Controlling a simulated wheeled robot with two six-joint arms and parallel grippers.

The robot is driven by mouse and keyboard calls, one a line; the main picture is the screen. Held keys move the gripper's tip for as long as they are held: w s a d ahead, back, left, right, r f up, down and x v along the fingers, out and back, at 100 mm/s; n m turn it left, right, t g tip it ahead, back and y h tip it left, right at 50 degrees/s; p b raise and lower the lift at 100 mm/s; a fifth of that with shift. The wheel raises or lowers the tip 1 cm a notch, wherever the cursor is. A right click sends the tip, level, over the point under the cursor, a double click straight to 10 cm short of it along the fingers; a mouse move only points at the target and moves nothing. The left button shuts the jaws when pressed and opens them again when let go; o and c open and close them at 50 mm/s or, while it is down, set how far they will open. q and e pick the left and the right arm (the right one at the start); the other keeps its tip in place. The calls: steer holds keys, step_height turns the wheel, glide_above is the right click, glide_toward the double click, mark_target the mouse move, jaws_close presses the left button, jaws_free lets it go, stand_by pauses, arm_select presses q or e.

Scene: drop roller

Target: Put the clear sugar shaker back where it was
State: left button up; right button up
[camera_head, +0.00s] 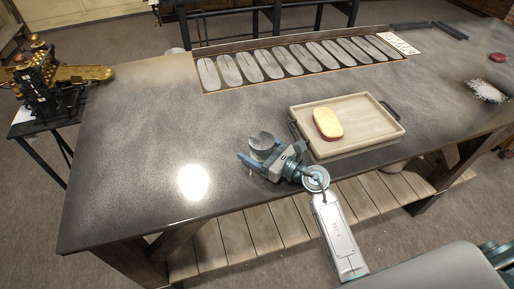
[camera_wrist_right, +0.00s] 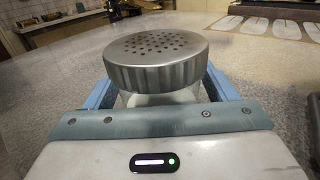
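The sugar shaker (camera_head: 262,141) has a grey perforated metal lid. It is upright near the front edge of the table (camera_head: 140,150), left of the wooden tray. My right gripper (camera_head: 261,163) is around its body, with one blue finger on each side. In the right wrist view the lid (camera_wrist_right: 157,55) fills the upper middle, and a pale strip of the body shows below it between the fingers (camera_wrist_right: 160,98). The fingers appear to be shut on the body. The shaker's base is hidden, so I cannot tell if it touches the table. My left gripper is not in view.
A wooden tray (camera_head: 372,139) with dark handles holds a red-and-yellow block (camera_head: 327,124). A long rack of oval slots (camera_head: 205,92) lies at the back. A red object (camera_head: 497,57) and a speckled white patch (camera_head: 488,92) are at right. The table's left half is clear.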

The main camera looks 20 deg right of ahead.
steer(key=shift+r, duration=0.1)
steer(key=shift+d, duration=0.1)
steer(key=b+v, duration=0.3)
steer(key=v, duration=0.7)
steer(key=shift+s, duration=0.1)
steer(key=shift+b+v, duration=0.45)
steer(key=shift+v, duration=0.45)
